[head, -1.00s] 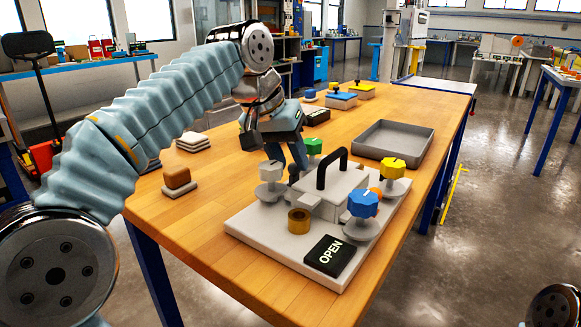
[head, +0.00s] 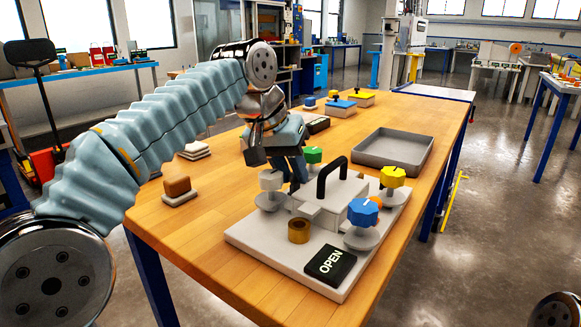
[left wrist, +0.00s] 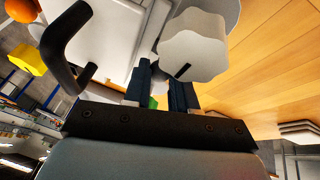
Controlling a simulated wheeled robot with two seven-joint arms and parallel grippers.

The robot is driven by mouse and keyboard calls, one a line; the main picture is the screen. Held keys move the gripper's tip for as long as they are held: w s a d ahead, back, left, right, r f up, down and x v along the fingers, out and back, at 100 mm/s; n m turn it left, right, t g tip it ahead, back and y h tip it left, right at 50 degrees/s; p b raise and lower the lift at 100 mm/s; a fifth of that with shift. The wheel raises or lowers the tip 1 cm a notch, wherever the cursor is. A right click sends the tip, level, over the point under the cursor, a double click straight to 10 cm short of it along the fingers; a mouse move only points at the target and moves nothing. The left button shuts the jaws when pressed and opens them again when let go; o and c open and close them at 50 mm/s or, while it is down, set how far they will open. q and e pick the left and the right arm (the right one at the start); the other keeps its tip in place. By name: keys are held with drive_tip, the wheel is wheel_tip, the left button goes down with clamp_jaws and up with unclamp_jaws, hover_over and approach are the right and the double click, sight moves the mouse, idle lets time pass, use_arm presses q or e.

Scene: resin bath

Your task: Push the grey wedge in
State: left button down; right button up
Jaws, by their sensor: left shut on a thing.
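A light grey box (head: 342,196) with a black arched handle (head: 322,177) sits on a pale base plate (head: 262,248). My left gripper (head: 298,178) reaches down between the box and the white knob (head: 271,181). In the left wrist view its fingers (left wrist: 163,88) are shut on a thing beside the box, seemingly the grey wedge. The wedge is mostly hidden by the fingers and by the white knob (left wrist: 194,50), so how far in it sits cannot be told. My right gripper is out of view.
Green (head: 312,155), yellow (head: 392,177) and blue (head: 362,212) knobs stand around the box. A brass ring (head: 299,230) and an OPEN sign (head: 331,262) are at the front. A grey tray (head: 394,163) stands behind; a brown-topped block (head: 177,187) lies left.

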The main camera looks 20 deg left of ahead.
use_arm(q)
drive_tip(key=c, duration=1.2)
unclamp_jaws()
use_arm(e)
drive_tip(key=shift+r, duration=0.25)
use_arm(q)
drive_tip(key=p+v, duration=0.2)
drive_tip(key=v, duration=1)
drive_tip(key=shift+v, duration=0.9)
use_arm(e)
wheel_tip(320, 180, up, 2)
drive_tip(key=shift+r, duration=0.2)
